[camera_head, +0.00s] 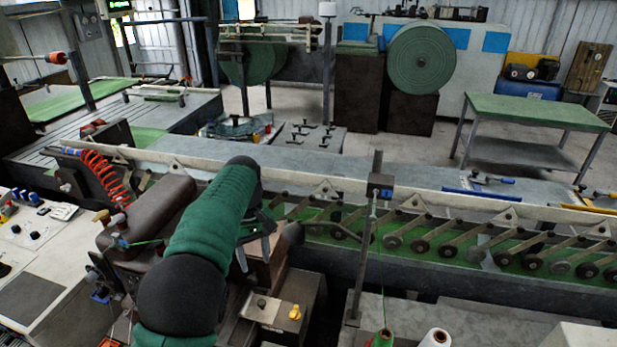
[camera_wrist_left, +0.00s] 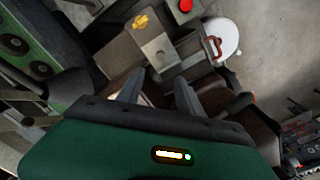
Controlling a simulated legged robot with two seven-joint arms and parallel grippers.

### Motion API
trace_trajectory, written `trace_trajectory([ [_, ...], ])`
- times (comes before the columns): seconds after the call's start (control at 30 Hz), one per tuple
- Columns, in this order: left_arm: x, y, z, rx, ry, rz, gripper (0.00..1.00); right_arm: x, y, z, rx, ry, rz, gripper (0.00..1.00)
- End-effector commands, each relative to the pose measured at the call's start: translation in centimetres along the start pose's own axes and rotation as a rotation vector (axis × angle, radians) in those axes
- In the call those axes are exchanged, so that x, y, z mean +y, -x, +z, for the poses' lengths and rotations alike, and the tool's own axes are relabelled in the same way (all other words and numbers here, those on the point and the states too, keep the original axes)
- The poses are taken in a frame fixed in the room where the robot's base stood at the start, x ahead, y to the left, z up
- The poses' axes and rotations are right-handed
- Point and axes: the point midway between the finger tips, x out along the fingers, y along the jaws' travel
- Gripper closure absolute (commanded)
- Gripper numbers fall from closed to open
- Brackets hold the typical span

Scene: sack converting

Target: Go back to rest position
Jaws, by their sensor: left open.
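My left arm comes in from the lower left in the head view, in a green sleeve. My left gripper (camera_head: 254,244) is at its end, beside a brown machine block. In the left wrist view the two fingers of the gripper (camera_wrist_left: 168,92) stand apart with nothing between them. Beyond the fingertips is a metal plate (camera_wrist_left: 152,47) with a yellow knob (camera_wrist_left: 140,21). The same yellow knob shows in the head view (camera_head: 295,312), to the lower right of the gripper. My right gripper is not in view.
A long green conveyor bed (camera_head: 440,259) with several rollers runs across the middle. An upright metal post (camera_head: 366,250) stands right of the gripper. A red coiled hose (camera_head: 104,178) is at left. A green thread cone (camera_head: 382,338) and a white one (camera_head: 435,338) are at the front.

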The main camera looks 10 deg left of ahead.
Motion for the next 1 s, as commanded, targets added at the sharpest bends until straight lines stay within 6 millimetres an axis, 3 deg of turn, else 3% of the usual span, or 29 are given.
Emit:
trace_trajectory([
  [0.17, -1.8, -2.2, 2.4, 0.019, -0.092, 0.033, 0.57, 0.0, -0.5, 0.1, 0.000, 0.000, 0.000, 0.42],
  [0.27, -3.6, -4.7, 6.0, 0.056, -0.226, 0.060, 0.57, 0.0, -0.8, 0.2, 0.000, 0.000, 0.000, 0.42],
  [0.5, -8.9, -10.5, 16.9, 0.175, -0.605, 0.086, 0.57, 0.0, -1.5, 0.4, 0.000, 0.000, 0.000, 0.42],
  [0.6, -10.4, -11.9, 19.5, 0.206, -0.702, 0.086, 0.57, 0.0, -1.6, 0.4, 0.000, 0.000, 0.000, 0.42],
  [0.7, -11.1, -12.4, 20.6, 0.220, -0.745, 0.086, 0.57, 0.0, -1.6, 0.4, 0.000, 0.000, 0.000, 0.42],
  [1.0, -11.2, -12.4, 20.7, 0.221, -0.748, 0.086, 0.57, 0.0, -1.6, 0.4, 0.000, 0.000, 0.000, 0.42],
])
